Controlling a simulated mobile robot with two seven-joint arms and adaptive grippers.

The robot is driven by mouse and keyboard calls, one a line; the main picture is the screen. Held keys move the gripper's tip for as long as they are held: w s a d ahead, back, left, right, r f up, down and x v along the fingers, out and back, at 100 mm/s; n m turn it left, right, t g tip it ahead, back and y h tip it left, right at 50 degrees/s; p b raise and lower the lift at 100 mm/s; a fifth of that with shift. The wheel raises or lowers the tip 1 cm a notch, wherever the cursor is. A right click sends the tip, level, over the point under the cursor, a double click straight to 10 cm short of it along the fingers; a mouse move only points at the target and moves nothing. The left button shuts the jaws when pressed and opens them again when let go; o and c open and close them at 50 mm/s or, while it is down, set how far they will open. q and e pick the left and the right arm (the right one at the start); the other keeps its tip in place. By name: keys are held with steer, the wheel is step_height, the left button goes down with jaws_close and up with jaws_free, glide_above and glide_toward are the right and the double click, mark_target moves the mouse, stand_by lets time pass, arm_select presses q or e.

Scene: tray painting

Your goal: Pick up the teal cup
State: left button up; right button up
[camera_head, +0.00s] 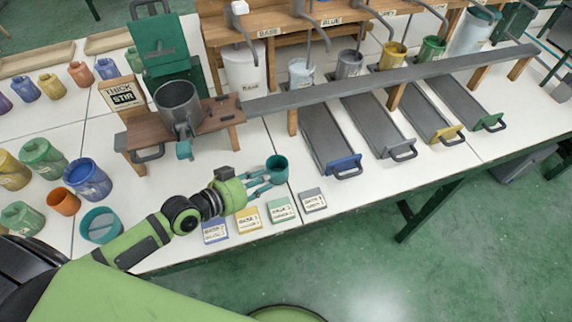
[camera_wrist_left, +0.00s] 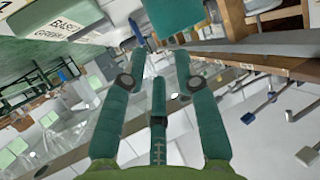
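A small teal cup (camera_head: 278,171) stands upright near the front edge of the white table in the head view. My left gripper (camera_head: 264,183) is beside it on its left, with its teal fingers spread and pointing at it. In the left wrist view, the teal cup (camera_wrist_left: 173,20) shows at the top, just past the spread fingertips (camera_wrist_left: 160,66), and nothing is between the fingers. Whether a fingertip touches the cup cannot be told. My right gripper is not in view.
Small labelled cards, including a green card (camera_head: 281,211), lie in front of my gripper. A wider teal pot (camera_head: 101,226) and several paint pots stand left. A wooden stand (camera_head: 222,108) with a grey container (camera_head: 178,102) is behind. Grey trays, including a blue-ended tray (camera_head: 328,137), are right.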

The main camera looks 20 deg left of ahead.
arm_select(q)
steer(key=shift+w+d+f, duration=0.15)
steer(key=shift+w+d, duration=0.1)
steer(key=shift+w, duration=0.15)
steer(key=x, duration=0.4)
steer(key=shift+w+f+p, duration=0.2)
steer(key=shift+w+p, duration=0.1)
steer(key=shift+p, duration=0.05)
jaws_close()
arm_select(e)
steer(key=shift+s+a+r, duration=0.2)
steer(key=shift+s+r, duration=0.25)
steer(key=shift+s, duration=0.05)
